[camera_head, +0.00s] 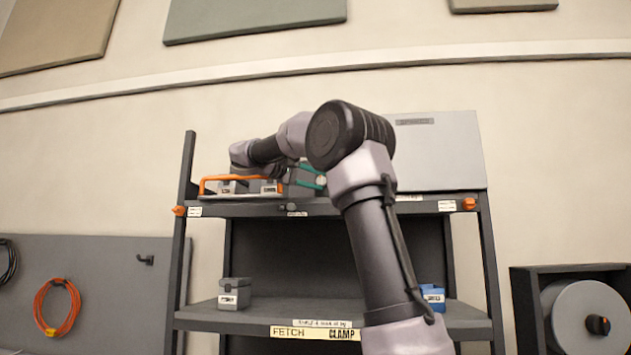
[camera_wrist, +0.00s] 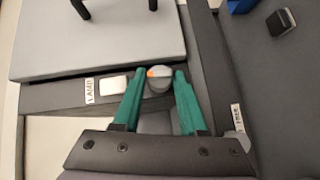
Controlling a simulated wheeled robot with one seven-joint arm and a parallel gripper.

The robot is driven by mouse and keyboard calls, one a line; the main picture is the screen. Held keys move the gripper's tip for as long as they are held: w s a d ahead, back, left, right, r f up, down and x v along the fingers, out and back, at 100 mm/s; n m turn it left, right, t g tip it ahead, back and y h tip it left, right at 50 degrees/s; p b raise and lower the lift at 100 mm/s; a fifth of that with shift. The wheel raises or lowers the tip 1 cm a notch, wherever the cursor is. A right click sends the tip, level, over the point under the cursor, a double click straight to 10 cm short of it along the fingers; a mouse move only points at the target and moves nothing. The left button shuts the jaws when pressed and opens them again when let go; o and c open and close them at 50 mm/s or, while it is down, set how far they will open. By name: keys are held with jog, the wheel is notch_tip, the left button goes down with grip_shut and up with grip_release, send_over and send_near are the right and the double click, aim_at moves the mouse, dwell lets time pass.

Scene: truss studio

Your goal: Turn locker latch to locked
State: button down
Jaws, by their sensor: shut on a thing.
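In the wrist view, a round grey latch knob (camera_wrist: 158,84) with a small orange mark sits between the tips of the two green fingers. My gripper (camera_wrist: 159,79) is shut on this knob. The orange mark is on the knob's left side in that view. My gripper (camera_head: 314,179) also shows in the head view, at the upper shelf beside the grey locker panel (camera_head: 440,150). My arm hides much of that area there. A small label (camera_wrist: 238,115) lies right of the fingers; its wording is hard to read.
An orange-handled carrier (camera_head: 228,180) stands on the upper shelf, left of my gripper. Orange knobs mark the shelf's left (camera_head: 179,210) and right (camera_head: 469,204) ends. A grey box (camera_head: 234,293) and a blue box (camera_head: 433,296) stand on the lower shelf.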

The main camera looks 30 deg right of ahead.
jog(key=shift+m+y, duration=0.5)
jog(key=shift+c, duration=2.4)
grip_release()
jog(key=v, duration=1.1)
jog(key=shift+d, duration=0.1)
